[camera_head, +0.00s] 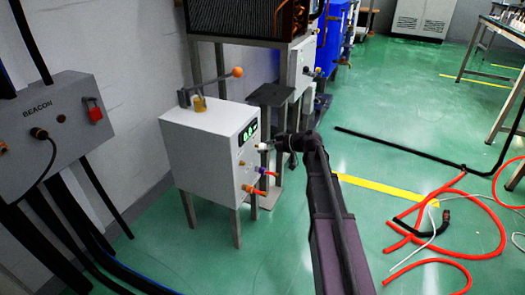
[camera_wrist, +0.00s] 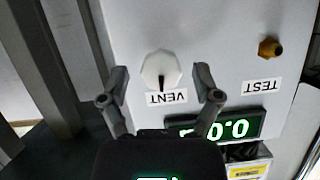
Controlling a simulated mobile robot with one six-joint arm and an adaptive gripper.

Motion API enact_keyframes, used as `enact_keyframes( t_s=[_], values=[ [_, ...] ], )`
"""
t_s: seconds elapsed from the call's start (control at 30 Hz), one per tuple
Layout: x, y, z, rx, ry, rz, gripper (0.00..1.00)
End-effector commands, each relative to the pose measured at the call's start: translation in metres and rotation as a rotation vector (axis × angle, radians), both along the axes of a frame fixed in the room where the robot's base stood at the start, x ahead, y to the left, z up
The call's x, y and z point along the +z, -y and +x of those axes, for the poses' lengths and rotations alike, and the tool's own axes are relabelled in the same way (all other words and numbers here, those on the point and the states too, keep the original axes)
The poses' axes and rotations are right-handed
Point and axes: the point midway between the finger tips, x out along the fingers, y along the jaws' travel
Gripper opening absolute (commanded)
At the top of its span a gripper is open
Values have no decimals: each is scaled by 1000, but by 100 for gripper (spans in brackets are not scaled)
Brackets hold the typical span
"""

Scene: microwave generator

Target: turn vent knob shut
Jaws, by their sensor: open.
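The vent knob (camera_wrist: 160,70) is white and faceted, with a dark pointer line towards the VENT label (camera_wrist: 167,97), which appears upside down in the wrist view. My gripper (camera_wrist: 159,80) is open, with one finger on either side of the knob; I cannot tell whether they touch it. In the head view, my gripper (camera_head: 284,143) is at the front of the white box (camera_head: 198,150), by a small white knob (camera_head: 263,147).
A brass TEST knob (camera_wrist: 269,47) and a green-lit display (camera_wrist: 222,128) share the panel. An orange-ended lever (camera_head: 236,72) tops the box. A grey BEACON box (camera_head: 50,112) stands left. Red hoses (camera_head: 445,258) lie on the green floor at right.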

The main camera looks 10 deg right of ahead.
Motion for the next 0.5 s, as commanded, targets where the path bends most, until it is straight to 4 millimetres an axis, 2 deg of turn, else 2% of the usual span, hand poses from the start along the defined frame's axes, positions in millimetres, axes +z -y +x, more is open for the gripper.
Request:
enact_keyframes(
  t_s=[0.13, 0.47, 0.5],
  values=[
    [-3, -6, 4, 0, 0, 0, 81],
    [-3, -7, 5, -1, -1, 0, 81],
    [-3, -6, 5, -1, -1, 0, 72]
  ],
)
